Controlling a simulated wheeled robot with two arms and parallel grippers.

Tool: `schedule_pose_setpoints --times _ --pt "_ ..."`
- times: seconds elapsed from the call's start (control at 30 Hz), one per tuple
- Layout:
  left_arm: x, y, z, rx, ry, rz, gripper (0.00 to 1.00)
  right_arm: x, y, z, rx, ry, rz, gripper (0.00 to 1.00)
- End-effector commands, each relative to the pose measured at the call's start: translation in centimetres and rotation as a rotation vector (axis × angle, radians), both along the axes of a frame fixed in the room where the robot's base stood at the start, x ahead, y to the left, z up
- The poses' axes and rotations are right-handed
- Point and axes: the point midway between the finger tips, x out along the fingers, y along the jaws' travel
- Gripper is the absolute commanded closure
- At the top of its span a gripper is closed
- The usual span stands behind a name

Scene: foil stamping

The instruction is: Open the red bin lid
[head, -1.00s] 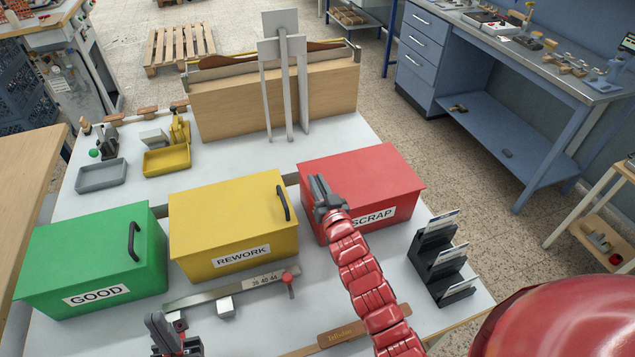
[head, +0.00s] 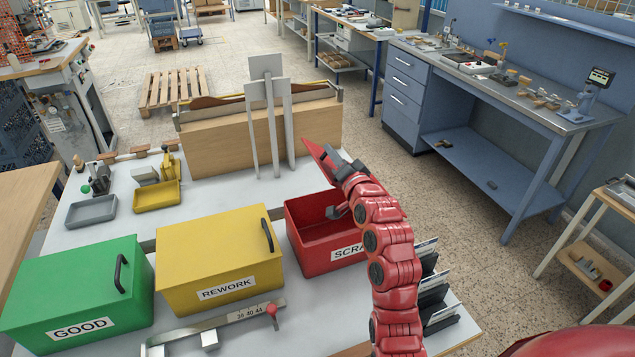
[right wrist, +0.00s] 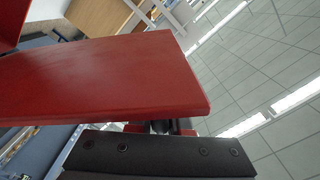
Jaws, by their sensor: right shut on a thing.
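The red bin (head: 322,258) labelled SCRAP stands open on the white table in the head view, its dark inside showing. Its red lid (head: 319,158) is swung up steeply at the bin's back edge, partly hidden by my arm. My right gripper (head: 345,185) is above the bin's right side, shut on the lid's handle, which my gripper hides in the head view. In the right wrist view the lid (right wrist: 105,78) spans the picture just beyond the dark gripper (right wrist: 158,152). My left gripper is out of view.
The yellow REWORK bin (head: 210,255) and green GOOD bin (head: 75,285) stand closed to the left. Grey upright plates (head: 268,115) and a wooden box (head: 215,140) are behind the red bin. A dark card rack (head: 435,290) stands at right.

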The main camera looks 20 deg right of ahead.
Motion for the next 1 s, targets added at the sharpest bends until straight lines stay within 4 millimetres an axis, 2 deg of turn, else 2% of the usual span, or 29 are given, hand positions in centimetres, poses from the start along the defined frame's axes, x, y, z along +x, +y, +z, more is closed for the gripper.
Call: schedule_pose_setpoints --times 0.03,0.13,0.33,0.5,0.8,1.0 --pt "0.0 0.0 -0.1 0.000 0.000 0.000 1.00 0.0 -1.3 1.4 0.048 -0.010 -0.003 1.00" --pt "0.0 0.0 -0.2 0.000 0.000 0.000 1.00 0.1 -3.5 3.2 0.143 -0.007 -0.001 1.00" --pt "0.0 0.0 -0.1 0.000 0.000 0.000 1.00 0.2 -8.4 6.0 0.332 0.002 -0.002 1.00" --pt "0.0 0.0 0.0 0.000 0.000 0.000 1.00 0.4 -12.8 7.5 0.488 0.012 0.000 1.00" --pt "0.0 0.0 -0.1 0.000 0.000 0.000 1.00 0.7 -19.4 8.3 0.723 0.023 0.000 1.00" --pt "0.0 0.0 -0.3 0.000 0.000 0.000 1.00 0.8 -22.3 8.2 0.821 0.029 -0.001 1.00"
